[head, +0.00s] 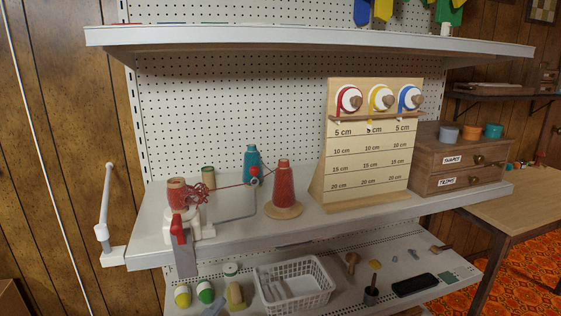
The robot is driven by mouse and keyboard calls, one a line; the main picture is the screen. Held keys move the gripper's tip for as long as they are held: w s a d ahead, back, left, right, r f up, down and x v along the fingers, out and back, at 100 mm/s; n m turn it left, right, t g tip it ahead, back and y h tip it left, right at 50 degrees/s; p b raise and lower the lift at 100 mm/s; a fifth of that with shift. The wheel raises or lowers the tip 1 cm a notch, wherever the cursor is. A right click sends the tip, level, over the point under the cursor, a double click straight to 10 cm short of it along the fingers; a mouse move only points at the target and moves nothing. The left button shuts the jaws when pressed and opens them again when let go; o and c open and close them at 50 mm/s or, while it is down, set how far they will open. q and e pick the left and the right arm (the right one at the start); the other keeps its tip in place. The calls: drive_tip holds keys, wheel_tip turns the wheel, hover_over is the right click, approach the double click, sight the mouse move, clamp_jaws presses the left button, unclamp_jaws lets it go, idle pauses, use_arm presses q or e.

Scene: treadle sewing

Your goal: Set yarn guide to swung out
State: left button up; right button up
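A yarn winder with a white body and a red handle (178,230) stands at the front left of the upper shelf. A ball of red yarn (177,192) sits on it. The yarn guide (237,218) looks like a bent grey wire arm. It reaches right from the winder, then rises to a red knob (254,172) at its upper end. Red yarn runs between the winder and this end. A red yarn cone (284,186) stands on a round wooden base just right of the guide. Neither of my grippers is in view.
A teal cone (251,165) and a green spool (208,177) stand behind the guide. A wooden ribbon board (367,160) and drawer box (458,163) are to the right. A white post (105,205) rises at the shelf's left end. A white basket (295,284) is below.

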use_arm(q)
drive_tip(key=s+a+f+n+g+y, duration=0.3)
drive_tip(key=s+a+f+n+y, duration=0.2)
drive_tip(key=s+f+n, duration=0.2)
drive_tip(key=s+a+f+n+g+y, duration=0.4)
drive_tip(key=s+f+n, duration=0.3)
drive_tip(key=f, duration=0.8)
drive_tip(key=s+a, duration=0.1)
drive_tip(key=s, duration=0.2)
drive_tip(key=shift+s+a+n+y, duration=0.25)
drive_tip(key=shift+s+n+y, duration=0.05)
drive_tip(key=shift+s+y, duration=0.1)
